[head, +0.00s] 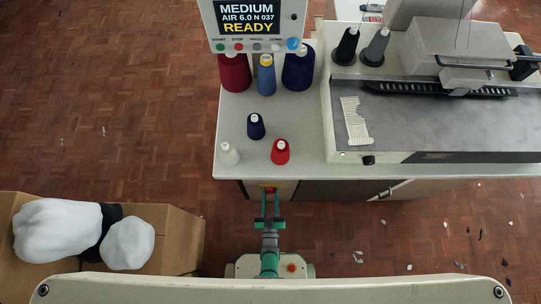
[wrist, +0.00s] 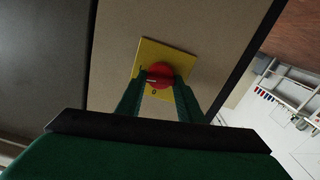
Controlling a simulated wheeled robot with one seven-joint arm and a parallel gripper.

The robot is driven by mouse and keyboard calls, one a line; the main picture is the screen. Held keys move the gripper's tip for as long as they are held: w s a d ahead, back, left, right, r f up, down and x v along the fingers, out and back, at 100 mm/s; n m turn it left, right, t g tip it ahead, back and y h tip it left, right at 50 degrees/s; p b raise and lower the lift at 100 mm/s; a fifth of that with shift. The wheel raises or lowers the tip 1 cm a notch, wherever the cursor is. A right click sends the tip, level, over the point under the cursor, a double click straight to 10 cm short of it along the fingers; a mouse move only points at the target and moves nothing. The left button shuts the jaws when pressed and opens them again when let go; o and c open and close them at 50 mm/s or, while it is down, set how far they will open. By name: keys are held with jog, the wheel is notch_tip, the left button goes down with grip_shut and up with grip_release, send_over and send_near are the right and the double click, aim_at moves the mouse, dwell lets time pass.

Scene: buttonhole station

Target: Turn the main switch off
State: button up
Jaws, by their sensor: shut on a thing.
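The main switch is a red round knob (wrist: 160,72) on a yellow square plate (wrist: 168,56), fixed to the front panel of the table. A "0" mark shows on the plate below the knob in the wrist view. The knob's exact angle is hard to tell.
The table top (head: 300,165) carries thread cones, including a small red cone (head: 281,152), and the buttonhole machine (head: 440,110). A display (head: 248,18) reads READY. A cardboard box (head: 180,240) with white bundles stands at left. Scraps lie on the floor at right.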

jog(key=shift+s+a+f+n, duration=0.1)
jog(key=shift+f+n, duration=0.05)
jog(key=shift+n, duration=3.75)
jog(key=shift+f+n, duration=0.15)
jog(key=shift+n, duration=3.75)
jog(key=o, duration=1)
jog(key=s, duration=1)
jog(key=shift+s, duration=0.4)
